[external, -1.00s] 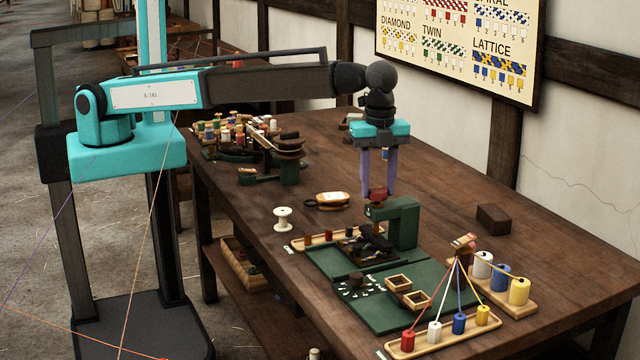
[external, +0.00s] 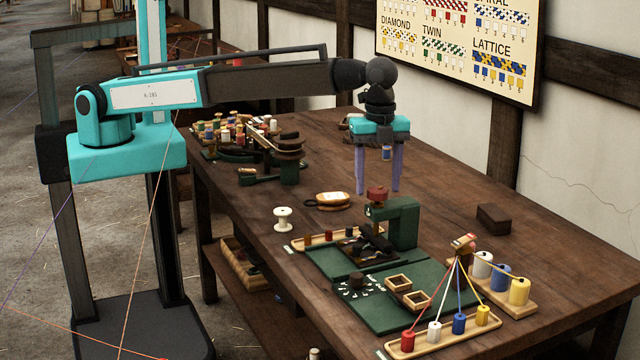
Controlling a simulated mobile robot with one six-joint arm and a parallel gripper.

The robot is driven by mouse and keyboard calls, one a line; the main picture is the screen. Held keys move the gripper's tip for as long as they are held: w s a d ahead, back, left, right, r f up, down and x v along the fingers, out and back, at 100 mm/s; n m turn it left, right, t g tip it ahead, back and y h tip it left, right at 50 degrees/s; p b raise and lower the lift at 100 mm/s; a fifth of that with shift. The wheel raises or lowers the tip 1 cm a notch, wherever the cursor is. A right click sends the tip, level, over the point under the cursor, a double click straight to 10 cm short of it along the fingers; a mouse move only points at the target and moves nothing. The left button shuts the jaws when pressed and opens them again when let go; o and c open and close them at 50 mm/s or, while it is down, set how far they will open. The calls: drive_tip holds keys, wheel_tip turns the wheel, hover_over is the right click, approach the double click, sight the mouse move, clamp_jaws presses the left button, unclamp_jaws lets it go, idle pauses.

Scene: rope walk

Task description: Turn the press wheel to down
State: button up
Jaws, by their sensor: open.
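The press is a green C-shaped frame (external: 404,222) in the middle of the table, with a red wheel (external: 377,193) on top at its left end. My gripper (external: 378,190) points straight down with its two purple fingers spread apart. It is open. In the picture the fingertips appear either side of the wheel, close to its height. The fingers look apart from the wheel, and I cannot tell the depth between them.
Green mats (external: 430,285) with small wooden frames lie in front of the press. Bobbins on a wooden tray (external: 445,337) and a spool stand are at front right. A dark block (external: 493,218) sits right.

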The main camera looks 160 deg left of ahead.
sight(378, 190)
wheel_tip(378, 190, up, 13)
drive_tip(key=b, duration=0.3)
idle(0.4)
idle(0.4)
drive_tip(key=w+d+f, duration=0.2)
drive_tip(key=d+f, duration=0.9)
drive_tip(key=d, duration=0.1)
drive_tip(key=w+d+f, duration=0.3)
drive_tip(key=d+f, duration=0.9)
drive_tip(key=s+d+f+n, duration=0.1)
drive_tip(key=s+d+f, duration=0.3)
drive_tip(key=d+f, duration=0.5)
drive_tip(key=s+d+f+n, duration=0.1)
drive_tip(key=s+d+f, duration=0.4)
drive_tip(key=d, duration=0.6)
drive_tip(key=s+d+f, duration=0.7)
drive_tip(key=d+f, duration=0.2)
drive_tip(key=d, duration=0.2)
drive_tip(key=s+f+g, duration=0.3)
drive_tip(key=s+f, duration=0.5)
drive_tip(key=s, duration=0.5)
drive_tip(key=s+f+g, duration=0.2)
drive_tip(key=s+f, duration=0.7)
drive_tip(key=s, duration=0.4)
drive_tip(key=shift+a+n+g, duration=0.25)
drive_tip(key=shift+n+g, duration=0.05)
drive_tip(key=shift+g, duration=0.1)
drive_tip(key=shift+w, duration=0.1)
